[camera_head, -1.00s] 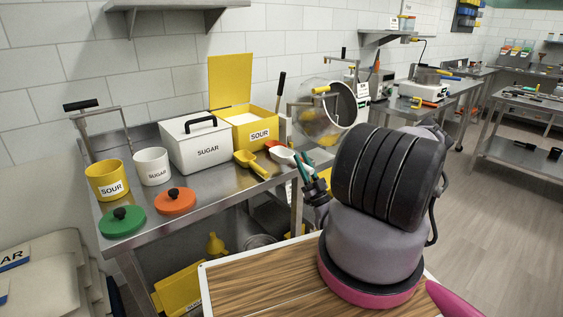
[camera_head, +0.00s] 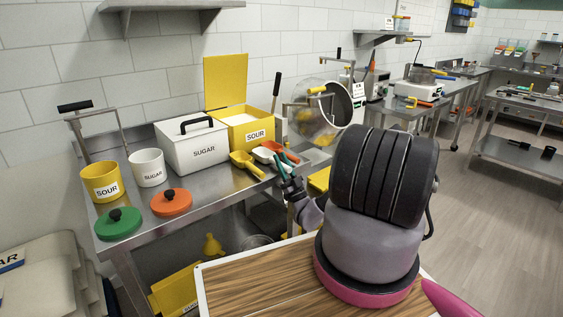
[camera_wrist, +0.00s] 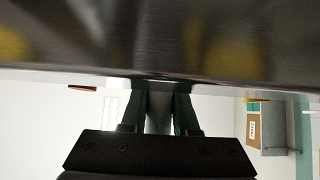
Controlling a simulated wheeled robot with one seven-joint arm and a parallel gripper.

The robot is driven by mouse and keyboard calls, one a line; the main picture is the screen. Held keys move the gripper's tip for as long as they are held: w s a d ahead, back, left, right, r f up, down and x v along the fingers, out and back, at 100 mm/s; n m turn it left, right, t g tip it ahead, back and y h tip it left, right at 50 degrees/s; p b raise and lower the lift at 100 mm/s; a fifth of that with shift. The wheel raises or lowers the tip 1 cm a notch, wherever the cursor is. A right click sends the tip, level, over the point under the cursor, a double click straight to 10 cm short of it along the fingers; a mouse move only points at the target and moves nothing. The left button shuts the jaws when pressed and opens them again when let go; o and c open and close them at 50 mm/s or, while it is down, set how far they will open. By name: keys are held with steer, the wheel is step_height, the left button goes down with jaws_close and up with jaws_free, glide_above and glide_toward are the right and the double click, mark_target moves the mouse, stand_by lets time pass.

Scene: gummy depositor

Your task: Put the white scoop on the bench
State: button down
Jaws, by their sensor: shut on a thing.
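The white scoop (camera_head: 263,154) is at the right end of the steel bench (camera_head: 226,189), beside the yellow scoop (camera_head: 246,163). My gripper (camera_head: 284,162) reaches in from the right with its teal fingers shut on the scoop's handle end. In the wrist view the fingers (camera_wrist: 158,103) are close together around a pale grey piece, close to a shiny steel surface (camera_wrist: 150,45) that fills the top. I cannot tell whether the scoop touches the bench or hovers just over it.
An orange item (camera_head: 272,146) lies right behind the white scoop. The yellow SOUR bin (camera_head: 249,133) and white SUGAR bin (camera_head: 192,147) stand behind. Two tubs and a green (camera_head: 118,224) and an orange lid (camera_head: 171,203) fill the left. The bench's front middle is clear.

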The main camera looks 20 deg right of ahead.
steer(key=shift+f, duration=0.15)
steer(key=c, duration=0.7)
jaws_free()
steer(key=shift+s, duration=0.1)
steer(key=v, duration=1.1)
steer(key=shift+s+d+f, duration=0.1)
steer(key=shift+s+f, duration=0.15)
steer(key=shift+s, duration=0.1)
